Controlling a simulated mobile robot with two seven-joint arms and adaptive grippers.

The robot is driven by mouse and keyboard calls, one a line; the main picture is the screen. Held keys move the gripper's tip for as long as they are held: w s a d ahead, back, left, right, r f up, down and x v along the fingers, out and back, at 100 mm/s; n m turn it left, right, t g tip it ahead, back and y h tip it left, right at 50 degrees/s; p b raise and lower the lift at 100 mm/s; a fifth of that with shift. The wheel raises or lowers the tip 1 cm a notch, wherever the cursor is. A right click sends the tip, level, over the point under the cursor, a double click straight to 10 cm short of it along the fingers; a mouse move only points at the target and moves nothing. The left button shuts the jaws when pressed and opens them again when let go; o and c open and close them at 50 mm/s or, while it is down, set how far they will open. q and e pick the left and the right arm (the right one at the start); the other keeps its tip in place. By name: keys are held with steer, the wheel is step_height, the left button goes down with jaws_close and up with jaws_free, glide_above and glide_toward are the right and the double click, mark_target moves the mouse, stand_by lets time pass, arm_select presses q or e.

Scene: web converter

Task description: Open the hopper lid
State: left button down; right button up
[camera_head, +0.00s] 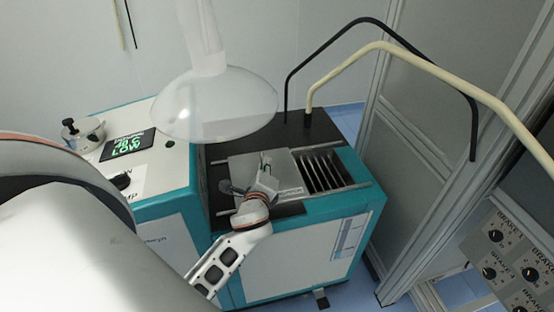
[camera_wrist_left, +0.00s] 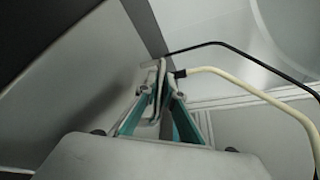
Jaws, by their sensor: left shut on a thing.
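The hopper lid (camera_head: 242,165) is a flat grey plate on top of the teal machine, left of an open bay with dark slats (camera_head: 325,170). In the left wrist view the gripper's fingers (camera_wrist_left: 158,105) close around a narrow grey piece. Whether the lid is tilted is hard to tell. My right gripper is not in view.
A clear funnel (camera_head: 215,105) hangs above and behind the lid. A control box with a green display (camera_head: 127,146) stands to the left. Black (camera_head: 375,25) and cream (camera_head: 385,48) bent tubes rise at the right, near a grey panel wall (camera_head: 435,130). A brake-knob panel (camera_head: 515,260) is at lower right.

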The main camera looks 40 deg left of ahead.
mark_target(254, 167)
arm_select(q)
steer(key=shift+s+a+r+p, duration=0.1)
steer(key=shift+s+a+p, duration=0.35)
steer(key=shift+s+a, duration=0.65)
steer(key=shift+s, duration=0.2)
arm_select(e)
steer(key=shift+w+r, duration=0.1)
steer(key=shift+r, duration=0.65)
arm_select(q)
steer(key=c, duration=2.2)
jaws_free()
steer(key=shift+o, duration=0.2)
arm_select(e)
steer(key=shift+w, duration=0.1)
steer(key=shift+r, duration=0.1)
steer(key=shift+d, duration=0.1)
arm_select(q)
step_height(254, 167, up, 10)
